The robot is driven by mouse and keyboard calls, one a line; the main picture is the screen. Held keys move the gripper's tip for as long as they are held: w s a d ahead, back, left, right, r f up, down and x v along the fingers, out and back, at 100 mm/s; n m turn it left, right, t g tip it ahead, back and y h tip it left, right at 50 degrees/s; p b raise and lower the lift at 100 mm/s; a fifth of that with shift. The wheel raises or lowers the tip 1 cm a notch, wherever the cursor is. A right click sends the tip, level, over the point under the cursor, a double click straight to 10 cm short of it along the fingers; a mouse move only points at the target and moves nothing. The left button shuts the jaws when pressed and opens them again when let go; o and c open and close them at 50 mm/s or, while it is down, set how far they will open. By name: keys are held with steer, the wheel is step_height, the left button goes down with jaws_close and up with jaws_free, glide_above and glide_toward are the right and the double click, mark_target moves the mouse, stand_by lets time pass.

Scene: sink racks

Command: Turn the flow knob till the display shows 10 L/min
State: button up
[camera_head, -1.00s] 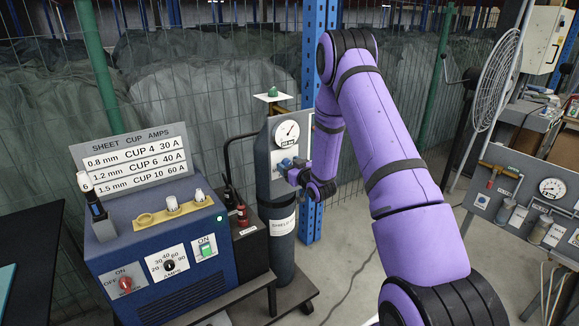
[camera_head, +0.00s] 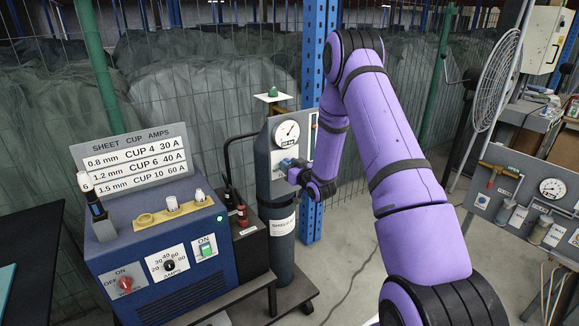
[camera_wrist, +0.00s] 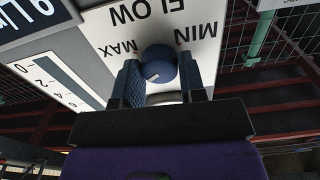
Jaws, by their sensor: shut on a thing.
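The round blue flow knob (camera_wrist: 160,65) sits on a white plate (camera_wrist: 195,30) marked FLOW, MIN and MAX, upside down in the wrist view. A short pale mark on the knob points to the lower left there. My gripper (camera_wrist: 161,75) is shut on the knob, one finger on each side. The display (camera_wrist: 32,14) is dark with pale characters, cut off at the upper left; its visible digit looks like 6 or 9, before L/. In the head view my gripper (camera_head: 297,173) is at the front of the grey regulator panel (camera_head: 285,150).
A scale with a dark bar (camera_wrist: 60,82) lies beside the knob plate. The dark gas cylinder (camera_head: 281,245) stands behind a blue welding machine (camera_head: 160,245). A round gauge (camera_head: 286,133) is above my gripper. A blue post (camera_head: 312,70) stands close behind.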

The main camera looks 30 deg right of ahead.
steer(key=o, duration=0.9)
steer(key=shift+s, duration=0.1)
steer(key=s, duration=1)
steer(key=shift+s+d, duration=0.15)
steer(key=shift+s, duration=0.15)
steer(key=s+a+r+g+h, duration=0.1)
steer(key=s+a+r+g, duration=0.15)
steer(key=r, duration=0.45)
steer(key=s+a+r+g, duration=0.1)
steer(key=a+r+g, duration=0.15)
steer(key=r, duration=0.45)
steer(key=s+a+r+g+h, duration=0.1)
steer(key=a+r, duration=0.2)
steer(key=r, duration=0.4)
steer(key=s+a+r+g, duration=0.2)
steer(key=s+a+r, duration=0.1)
steer(key=s, duration=0.7)
steer(key=s+a+r+g+y, duration=0.1)
steer(key=s+a+r+g, duration=0.1)
steer(key=s, duration=0.8)
steer(key=s+a+r+g, duration=0.2)
steer(key=s+a+r, duration=0.2)
steer(key=s, duration=0.6)
steer(key=shift+a+r+g, duration=0.2)
steer(key=shift+a+g, duration=0.2)
steer(key=shift+a, duration=0.45)
